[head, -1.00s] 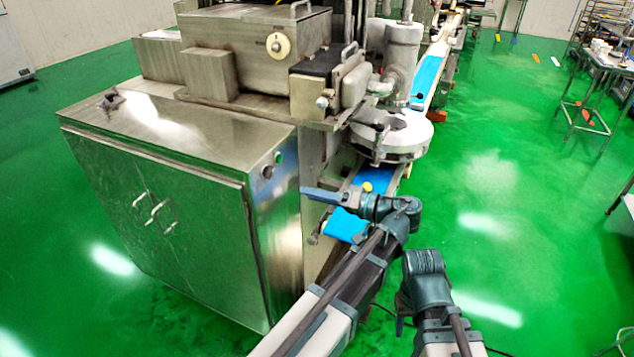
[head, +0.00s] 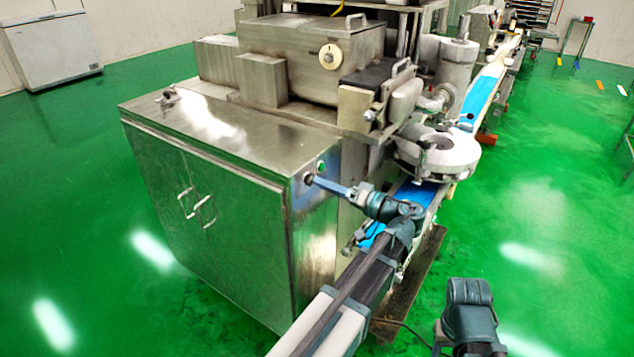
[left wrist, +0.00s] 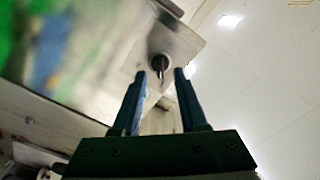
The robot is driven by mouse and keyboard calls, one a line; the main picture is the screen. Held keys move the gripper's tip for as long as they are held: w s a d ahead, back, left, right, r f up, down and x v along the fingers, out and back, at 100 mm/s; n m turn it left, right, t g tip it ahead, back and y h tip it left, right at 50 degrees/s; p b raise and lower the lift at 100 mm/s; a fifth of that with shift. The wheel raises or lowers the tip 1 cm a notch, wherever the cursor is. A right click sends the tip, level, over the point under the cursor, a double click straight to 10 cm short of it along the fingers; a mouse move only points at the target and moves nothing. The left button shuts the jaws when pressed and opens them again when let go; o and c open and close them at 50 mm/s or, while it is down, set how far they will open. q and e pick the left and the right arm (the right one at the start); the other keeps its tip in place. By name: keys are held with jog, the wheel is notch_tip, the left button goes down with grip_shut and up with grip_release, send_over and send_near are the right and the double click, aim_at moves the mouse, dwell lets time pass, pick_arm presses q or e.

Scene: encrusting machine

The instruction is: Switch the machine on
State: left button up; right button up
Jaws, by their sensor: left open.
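The machine's steel cabinet (head: 215,215) stands left of centre in the head view. On its narrow right side, near the top, are a dark knob (head: 308,179) and a small green button (head: 321,166). My left gripper (head: 318,181) points at the knob, its tips close to it. In the left wrist view, the black rotary knob (left wrist: 160,66) with its narrow handle shows on a metal panel. The open blue fingers of the left gripper (left wrist: 160,74) sit either side of the knob's handle in the picture. I cannot tell whether they touch it.
A round metal unit (head: 437,158) and a blue conveyor belt (head: 480,95) lie right of the cabinet, close to my left arm. A white chest freezer (head: 50,52) stands at the back left. The green floor is clear at left and right.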

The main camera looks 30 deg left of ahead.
aim_at(310, 179)
pick_arm(q)
jog(key=shift+w+a, duration=0.1)
jog(key=shift+a, duration=1.5)
grip_shut()
